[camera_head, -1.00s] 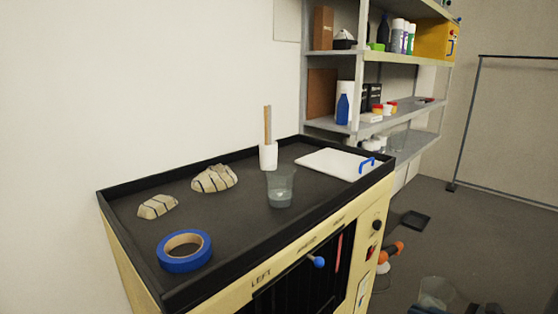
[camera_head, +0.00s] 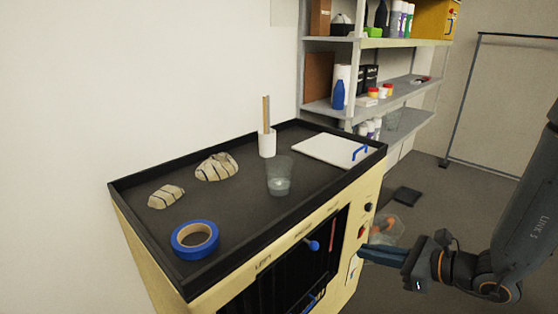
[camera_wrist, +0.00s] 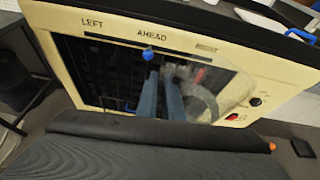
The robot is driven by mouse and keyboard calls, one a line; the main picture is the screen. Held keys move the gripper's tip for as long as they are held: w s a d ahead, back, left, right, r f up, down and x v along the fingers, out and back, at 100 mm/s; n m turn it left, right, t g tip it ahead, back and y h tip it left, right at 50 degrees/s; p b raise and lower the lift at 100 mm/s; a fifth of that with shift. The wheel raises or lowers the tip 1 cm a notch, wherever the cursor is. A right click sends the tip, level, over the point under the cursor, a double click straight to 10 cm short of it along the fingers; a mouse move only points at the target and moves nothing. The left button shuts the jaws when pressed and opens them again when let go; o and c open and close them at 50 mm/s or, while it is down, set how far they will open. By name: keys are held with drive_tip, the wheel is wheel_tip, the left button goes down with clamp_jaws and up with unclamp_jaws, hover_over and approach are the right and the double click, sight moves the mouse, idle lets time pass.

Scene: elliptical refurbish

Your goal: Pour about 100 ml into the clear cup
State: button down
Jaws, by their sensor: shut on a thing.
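The clear cup (camera_head: 279,177) stands upright on the black top of the cream cabinet, in front of a white holder. Its lower part looks cloudier; I cannot tell whether it holds liquid. My gripper (camera_head: 366,253) is low in front of the cabinet's right side, below and to the right of the cup. It is shut on a see-through container (camera_head: 387,231), which is faint and partly hidden. In the wrist view, my gripper's two blue fingers (camera_wrist: 161,88) lie close together with the see-through container (camera_wrist: 199,101) beside them. Its contents cannot be made out.
The cabinet top has a raised black rim (camera_head: 240,262). On it are blue tape (camera_head: 195,240), two striped lumps (camera_head: 216,167), the white holder (camera_head: 267,144) with sticks, and a white board (camera_head: 325,150) with a blue handle. A blue knob (camera_head: 312,246) juts from the front. Shelves stand behind.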

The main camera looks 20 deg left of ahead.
drive_tip(key=s+a+r+n+g, duration=0.1)
drive_tip(key=s+a+r, duration=0.4)
drive_tip(key=a+r, duration=0.4)
drive_tip(key=s+a+r+n+g+y, duration=0.1)
drive_tip(key=s+a+r, duration=0.5)
drive_tip(key=a, duration=0.8)
drive_tip(key=s+a+r+n+g, duration=0.2)
drive_tip(key=s+a+r, duration=0.3)
drive_tip(key=a+r, duration=0.7)
drive_tip(key=shift+s+r+n+g+y, duration=0.2)
drive_tip(key=shift+r+n+g+y, duration=0.15)
drive_tip(key=shift+r+g, duration=0.2)
drive_tip(key=shift+w+f, duration=0.1)
drive_tip(key=shift+w, duration=0.1)
